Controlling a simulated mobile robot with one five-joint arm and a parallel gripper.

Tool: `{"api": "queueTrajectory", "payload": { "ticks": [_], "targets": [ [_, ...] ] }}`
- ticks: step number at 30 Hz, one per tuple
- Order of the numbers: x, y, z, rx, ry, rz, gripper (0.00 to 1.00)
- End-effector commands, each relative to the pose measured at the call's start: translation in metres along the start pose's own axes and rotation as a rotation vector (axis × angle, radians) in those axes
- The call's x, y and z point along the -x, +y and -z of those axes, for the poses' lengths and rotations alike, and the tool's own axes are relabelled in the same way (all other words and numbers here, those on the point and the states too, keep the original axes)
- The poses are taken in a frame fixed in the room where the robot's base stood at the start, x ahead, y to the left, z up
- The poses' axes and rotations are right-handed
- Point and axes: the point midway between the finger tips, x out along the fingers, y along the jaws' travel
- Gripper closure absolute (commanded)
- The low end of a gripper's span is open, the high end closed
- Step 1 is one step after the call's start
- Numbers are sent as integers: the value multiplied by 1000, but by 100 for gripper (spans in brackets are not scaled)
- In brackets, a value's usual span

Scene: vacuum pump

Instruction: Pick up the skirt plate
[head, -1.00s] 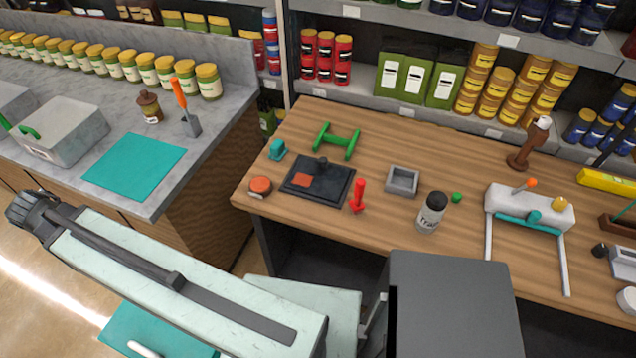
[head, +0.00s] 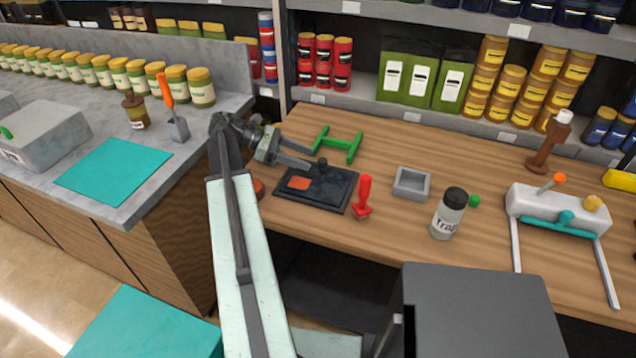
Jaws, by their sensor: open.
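No label marks the skirt plate, and I cannot tell for certain which piece it is. A flat black plate (head: 332,190) lies on the wooden bench, with a small orange-red piece (head: 298,183) on its left and a dark knob (head: 322,163) at its back. A green H-shaped frame (head: 338,146) lies just behind it. My gripper (head: 310,161) is open and empty, with its fingers pointing right. In the picture it lies over the back left of the black plate; its height above the plate is unclear. It hides the spot where a small teal piece stood.
A red-handled tool (head: 364,196) stands right of the plate, then a grey square tray (head: 412,184) and a bottle (head: 449,214). My arm partly hides an orange disc (head: 258,188) at the bench's left edge. Stocked shelves rise behind. Bench between tray and white clamp-like stand (head: 555,210) is partly free.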

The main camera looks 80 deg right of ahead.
Motion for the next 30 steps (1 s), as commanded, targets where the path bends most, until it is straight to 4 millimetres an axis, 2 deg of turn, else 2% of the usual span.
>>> {"api": "queueTrajectory", "payload": {
  "ticks": [3,7,10,17,23,24,29,30],
  "targets": [
    [-17,-1,2,0,0,0,48],
    [-20,0,1,0,1,-1,48],
    [-29,1,2,-1,1,-1,48],
    [-67,2,3,-1,1,-1,48],
    [-69,4,0,0,1,-3,48],
    [-69,4,0,0,1,-3,51],
    [-69,4,0,0,1,-4,96],
    [-69,4,0,0,1,-4,100]
  ]
}}
